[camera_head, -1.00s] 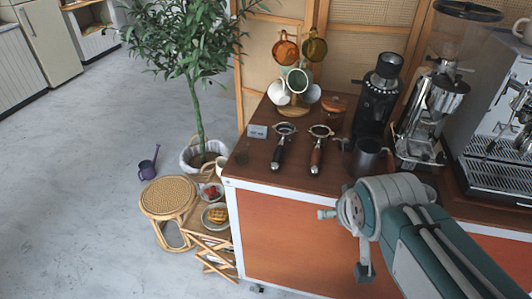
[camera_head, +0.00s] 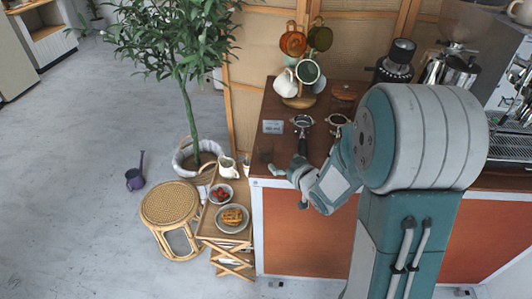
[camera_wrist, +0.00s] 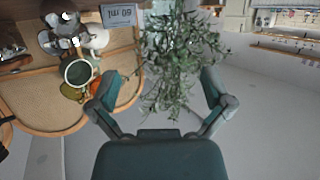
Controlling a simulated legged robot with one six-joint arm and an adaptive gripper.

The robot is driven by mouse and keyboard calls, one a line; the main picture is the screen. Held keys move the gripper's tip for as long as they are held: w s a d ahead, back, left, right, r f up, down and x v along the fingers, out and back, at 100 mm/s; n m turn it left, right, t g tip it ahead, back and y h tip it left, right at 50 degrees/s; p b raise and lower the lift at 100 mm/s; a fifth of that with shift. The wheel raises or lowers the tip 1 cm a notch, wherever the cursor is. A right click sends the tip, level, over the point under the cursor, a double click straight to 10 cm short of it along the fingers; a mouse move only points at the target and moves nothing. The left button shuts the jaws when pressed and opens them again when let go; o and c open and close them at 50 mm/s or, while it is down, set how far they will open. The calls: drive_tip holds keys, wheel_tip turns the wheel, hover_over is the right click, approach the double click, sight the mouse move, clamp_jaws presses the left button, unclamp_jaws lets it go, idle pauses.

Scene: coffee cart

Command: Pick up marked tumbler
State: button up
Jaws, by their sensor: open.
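A small card reading 60 ml (camera_head: 272,127) stands near the cart top's left edge; it also shows upside down in the wrist view (camera_wrist: 118,14). A faint, dark see-through tumbler shape (camera_head: 265,150) seems to stand in front of the card at the corner; its marks are too small to read. It cannot be made out in the wrist view. My gripper (camera_head: 287,186) is at the cart's front left corner, just in front of and below that shape. In the wrist view my gripper (camera_wrist: 158,82) has its fingers spread wide with nothing between them.
Two portafilters, one dark (camera_head: 302,124) and one wooden-handled (camera_head: 339,123), lie right of the card. A mug tree (camera_head: 298,101) stands behind. A potted plant (camera_head: 190,75), rattan stool (camera_head: 170,203) and folding stand with plates (camera_head: 226,240) are left of the cart.

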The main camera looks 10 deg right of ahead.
sight(270, 153)
drive_tip(key=x, duration=0.3)
drive_tip(key=a+x, duration=0.1)
drive_tip(key=x, duration=0.2)
drive_tip(key=shift+w+a, duration=0.15)
drive_tip(key=shift+a, duration=0.1)
drive_tip(key=w, duration=0.1)
drive_tip(key=w+f, duration=0.1)
drive_tip(key=w, duration=0.1)
drive_tip(key=shift+w+d+f, duration=0.2)
drive_tip(key=shift+d+f, duration=0.05)
drive_tip(key=shift+w+f, duration=0.1)
drive_tip(key=shift+w, duration=0.25)
drive_tip(key=shift+a, duration=0.3)
drive_tip(key=shift+c, duration=0.3)
drive_tip(key=shift+a, duration=0.1)
drive_tip(key=c, duration=1)
